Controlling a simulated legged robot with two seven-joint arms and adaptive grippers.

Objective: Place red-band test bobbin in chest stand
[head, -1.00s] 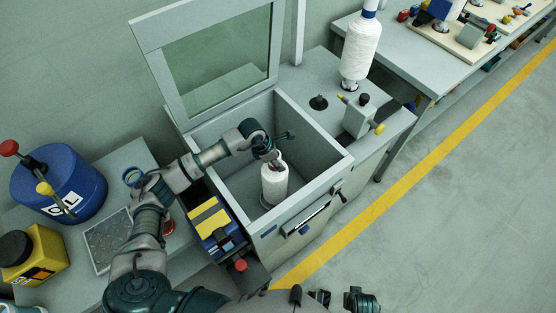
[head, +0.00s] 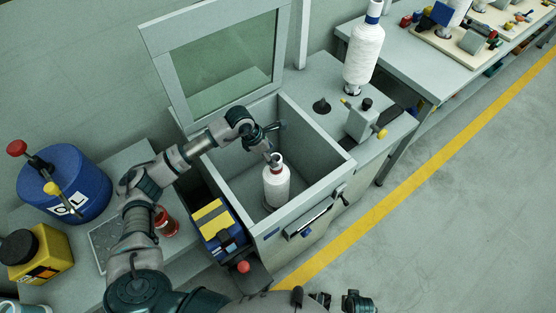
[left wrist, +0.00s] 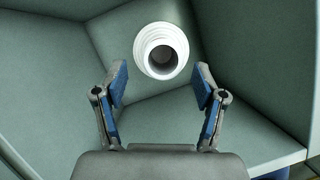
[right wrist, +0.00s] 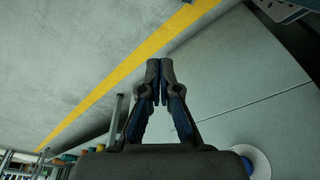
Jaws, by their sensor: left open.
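A white bobbin (head: 276,188) stands upright inside the open grey chest (head: 318,180); a small dark reddish band seems to show near its top. In the left wrist view its round white top (left wrist: 161,50) lies between and just beyond the fingertips, with a gap on both sides. My left gripper (head: 271,156) is open over the bobbin top. Any stand under the bobbin is hidden. My right gripper (right wrist: 160,75) is shut and empty, outside the chest over the floor side.
The chest's glass lid (head: 222,70) stands raised behind. A blue-band bobbin (head: 363,55) stands on the right bench. A yellow-and-blue box (head: 215,225) sits beside the chest's left wall. A blue oil drum (head: 65,185), yellow can (head: 38,255) and red item (head: 165,222) are left.

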